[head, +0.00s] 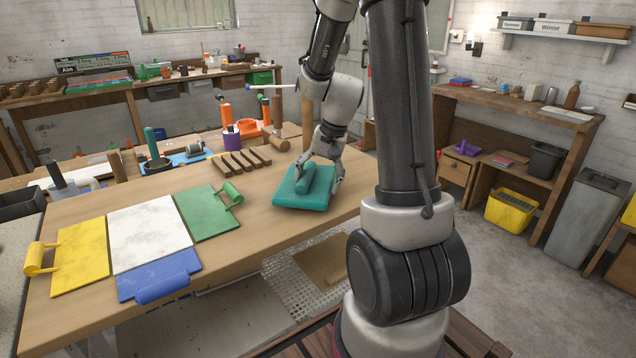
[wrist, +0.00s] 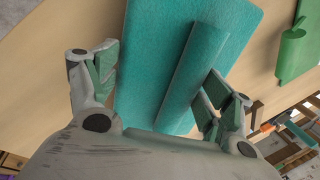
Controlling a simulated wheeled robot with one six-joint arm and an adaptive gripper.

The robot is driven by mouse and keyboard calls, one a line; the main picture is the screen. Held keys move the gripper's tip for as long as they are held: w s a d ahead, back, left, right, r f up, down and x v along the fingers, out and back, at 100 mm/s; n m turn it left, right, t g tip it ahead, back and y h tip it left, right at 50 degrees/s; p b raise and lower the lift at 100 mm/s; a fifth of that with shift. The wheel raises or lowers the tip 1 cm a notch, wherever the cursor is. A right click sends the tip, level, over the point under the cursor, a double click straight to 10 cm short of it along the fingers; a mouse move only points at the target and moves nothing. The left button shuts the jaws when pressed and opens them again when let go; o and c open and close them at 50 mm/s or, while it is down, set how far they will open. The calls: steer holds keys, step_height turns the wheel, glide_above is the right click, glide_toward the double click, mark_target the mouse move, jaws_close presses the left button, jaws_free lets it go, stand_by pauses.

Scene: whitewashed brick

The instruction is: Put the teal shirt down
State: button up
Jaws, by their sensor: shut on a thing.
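The teal shirt (head: 290,202) is a flat folded piece with a rolled ridge along its top. It is at the right end of the wooden table, close to the front edge. My gripper (head: 318,172) is over it from behind and shut on it. In the wrist view the teal shirt (wrist: 148,62) lies between the two fingers of my gripper (wrist: 158,82), with the ridge nearer the right finger. I cannot tell whether its underside touches the table.
A folding board with a yellow panel (head: 82,255), a white panel (head: 150,232), a green panel (head: 205,213) and a blue panel (head: 158,277) lies left of the shirt. A slatted wooden rack (head: 240,160) and tools stand behind. Bare tabletop (head: 255,228) shows between the board and shirt.

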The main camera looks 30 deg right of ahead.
steer(key=shift+f, duration=0.6)
steer(key=shift+f, duration=0.1)
steer(key=o, duration=1.4)
steer(key=shift+c, duration=0.2)
steer(key=v, duration=1.2)
steer(key=s+a+r+n+t+h, duration=0.1)
steer(key=s+a+r+n, duration=0.2)
steer(key=s, duration=0.6)
steer(key=s+a+r+n+t+h, duration=0.1)
steer(key=s+a+r+n, duration=0.2)
steer(key=s, duration=0.6)
steer(key=a+n, duration=0.2)
steer(key=shift+s+a+r+n, duration=0.2)
steer(key=shift+s+a+n, duration=0.05)
steer(key=shift+a+n, duration=0.1)
